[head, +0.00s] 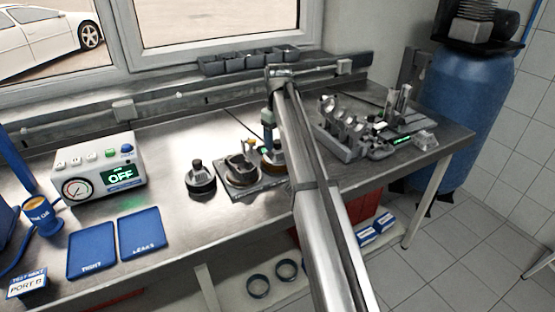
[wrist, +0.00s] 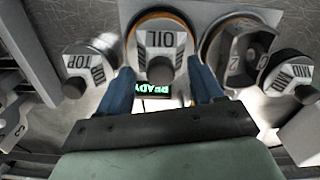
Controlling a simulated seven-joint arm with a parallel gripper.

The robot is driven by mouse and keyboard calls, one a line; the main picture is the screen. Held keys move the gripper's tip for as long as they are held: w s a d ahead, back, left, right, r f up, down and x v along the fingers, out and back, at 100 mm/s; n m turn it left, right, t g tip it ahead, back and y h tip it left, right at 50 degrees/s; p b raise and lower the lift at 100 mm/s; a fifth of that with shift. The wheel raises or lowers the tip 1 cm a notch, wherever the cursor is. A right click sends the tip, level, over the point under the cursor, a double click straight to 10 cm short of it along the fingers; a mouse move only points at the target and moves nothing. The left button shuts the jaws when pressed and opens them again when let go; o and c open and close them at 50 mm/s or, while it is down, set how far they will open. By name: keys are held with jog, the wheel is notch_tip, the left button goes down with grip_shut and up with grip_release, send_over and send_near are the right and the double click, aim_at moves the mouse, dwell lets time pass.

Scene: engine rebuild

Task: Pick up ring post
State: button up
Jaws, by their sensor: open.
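Posts with black knobs and lettered collars stand in a row in the wrist view: one marked TOP (wrist: 85,62), one marked OIL (wrist: 155,36) with an orange ring around its base, and one marked MID (wrist: 290,72). The lettering does not show which is meant by ring post. My gripper (wrist: 165,82) is open, with its blue fingers on either side of the OIL post's knob; I cannot tell whether they touch it. In the head view my gripper (head: 268,128) is above the orange-ringed post (head: 273,158), which my arm partly covers. The TOP post is hidden there.
A piston part (head: 241,168) sits on a plate close beside the OIL post, with a black-knobbed post (head: 200,180) to its left. An engine block (head: 345,128) stands right of my arm. A test box (head: 98,168) and blue trays (head: 92,250) occupy the bench's left.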

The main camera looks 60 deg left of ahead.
jog(key=shift+f, duration=0.75)
grip_shut()
